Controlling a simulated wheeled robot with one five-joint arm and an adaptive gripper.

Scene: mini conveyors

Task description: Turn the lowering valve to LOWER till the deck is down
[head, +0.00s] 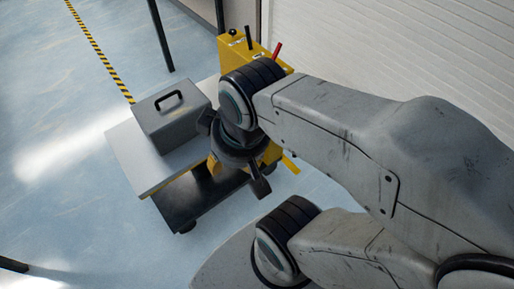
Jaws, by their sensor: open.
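A small yellow lift cart shows in the head view. Its grey deck (128,150) lies flat above a dark base (192,205); the height between them is hard to judge. A yellow control housing (234,50) stands at the far end. On top are a red-handled lever (277,50) and a thin black lever (249,38); I cannot tell which is the lowering valve, and any LOWER marking is unreadable. My gripper (236,158) is open and empty, in front of the housing at the deck's right side. My arm hides part of the housing.
A grey box with a black handle (170,115) sits on the deck. Yellow-black floor tape (100,50) and a dark post (161,35) are behind. A white ribbed shutter (400,45) closes the back right.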

